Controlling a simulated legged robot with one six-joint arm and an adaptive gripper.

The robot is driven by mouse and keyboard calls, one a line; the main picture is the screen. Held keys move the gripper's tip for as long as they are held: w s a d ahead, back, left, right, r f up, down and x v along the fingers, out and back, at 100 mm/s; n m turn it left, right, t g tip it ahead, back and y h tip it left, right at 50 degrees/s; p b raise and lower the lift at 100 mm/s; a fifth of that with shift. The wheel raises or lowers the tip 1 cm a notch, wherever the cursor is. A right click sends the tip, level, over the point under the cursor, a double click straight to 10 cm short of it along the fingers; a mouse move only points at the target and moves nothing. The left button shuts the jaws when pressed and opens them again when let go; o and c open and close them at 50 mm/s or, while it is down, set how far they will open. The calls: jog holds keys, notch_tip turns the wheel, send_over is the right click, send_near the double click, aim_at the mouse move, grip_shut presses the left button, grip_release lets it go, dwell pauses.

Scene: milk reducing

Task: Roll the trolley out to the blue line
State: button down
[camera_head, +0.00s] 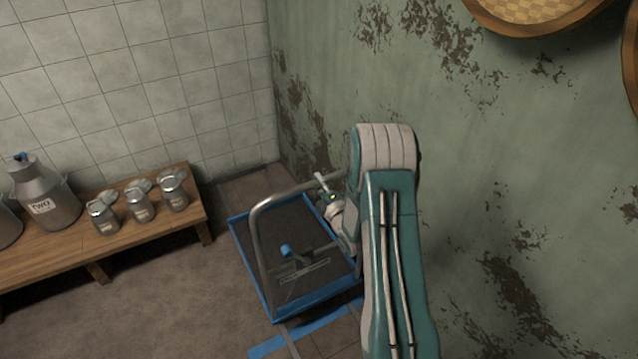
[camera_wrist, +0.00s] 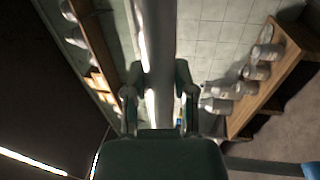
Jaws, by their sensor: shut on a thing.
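The trolley (camera_head: 251,272) is a low dark platform with a blue rim and a grey tubular handle (camera_head: 262,245). It stands in the corner by the green wall. My gripper (camera_head: 325,190) is at the handle's top bar, partly hidden by my arm. In the wrist view, the fingers of my gripper (camera_wrist: 160,95) are shut around the grey handle bar (camera_wrist: 158,45). The blue line (camera_head: 268,345) is tape on the floor at the bottom, just in front of the trolley's near edge. My arm hides its right part.
A wooden bench (camera_head: 150,230) stands left of the trolley, with three small metal cans (camera_head: 138,203) and a large milk can (camera_head: 45,200) on it. The peeling green wall (camera_head: 520,190) is close on the right. Brown floor (camera_head: 170,300) lies open at lower left.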

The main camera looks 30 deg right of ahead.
jog(key=shift+f, duration=0.35)
jog(key=shift+c, duration=2.2)
grip_release()
jog(key=shift+r, duration=0.1)
jog(key=s+f, duration=0.2)
jog(key=s, duration=0.9)
jog(key=shift+s+d+f, duration=0.2)
jog(key=shift+s, duration=0.1)
